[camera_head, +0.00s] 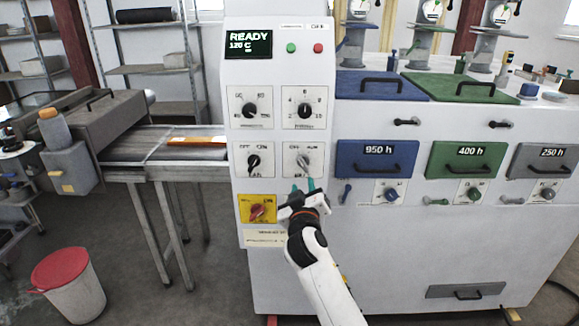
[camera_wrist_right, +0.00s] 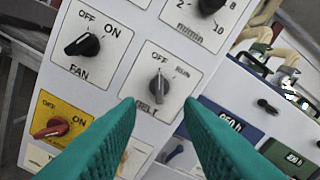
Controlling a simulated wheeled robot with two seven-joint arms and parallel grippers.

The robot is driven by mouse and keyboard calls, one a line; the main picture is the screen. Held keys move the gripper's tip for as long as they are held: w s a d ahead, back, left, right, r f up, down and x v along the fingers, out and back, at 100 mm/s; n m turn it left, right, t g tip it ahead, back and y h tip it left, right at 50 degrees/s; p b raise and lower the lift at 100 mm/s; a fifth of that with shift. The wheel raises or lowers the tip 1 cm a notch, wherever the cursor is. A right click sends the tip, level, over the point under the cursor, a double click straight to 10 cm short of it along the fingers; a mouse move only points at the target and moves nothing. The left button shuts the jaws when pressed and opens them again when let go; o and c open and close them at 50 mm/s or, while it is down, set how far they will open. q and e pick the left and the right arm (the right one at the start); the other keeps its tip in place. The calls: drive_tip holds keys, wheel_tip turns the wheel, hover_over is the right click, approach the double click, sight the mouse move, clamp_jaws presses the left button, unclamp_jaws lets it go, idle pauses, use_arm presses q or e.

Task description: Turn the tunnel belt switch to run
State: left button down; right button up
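The belt switch (camera_head: 303,160) is a grey knob on a white plate, low on the right of the white control panel (camera_head: 279,60). In the right wrist view the belt knob (camera_wrist_right: 158,87) stands between the OFF and RUN marks, with BELT printed below. In the head view its bar leans to the upper left, on the OFF side. My right gripper (camera_head: 304,186) is just below the switch. Its teal fingers (camera_wrist_right: 160,104) are spread apart with nothing between them, and the knob shows beyond their gap. My left gripper is not in view.
The black fan knob (camera_wrist_right: 82,45) is left of the belt switch. A red knob on a yellow plate (camera_head: 258,209) is at the lower left. Dials sit above. The conveyor (camera_head: 160,146) is to the left, and a cabinet with blue, green and grey drawers (camera_head: 377,158) to the right.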

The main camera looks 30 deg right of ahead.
drive_tip(key=p, duration=0.1)
approach(302, 165)
drive_tip(key=x, duration=0.9)
drive_tip(key=shift+d+p, duration=0.15)
drive_tip(key=shift+p, duration=0.25)
clamp_jaws()
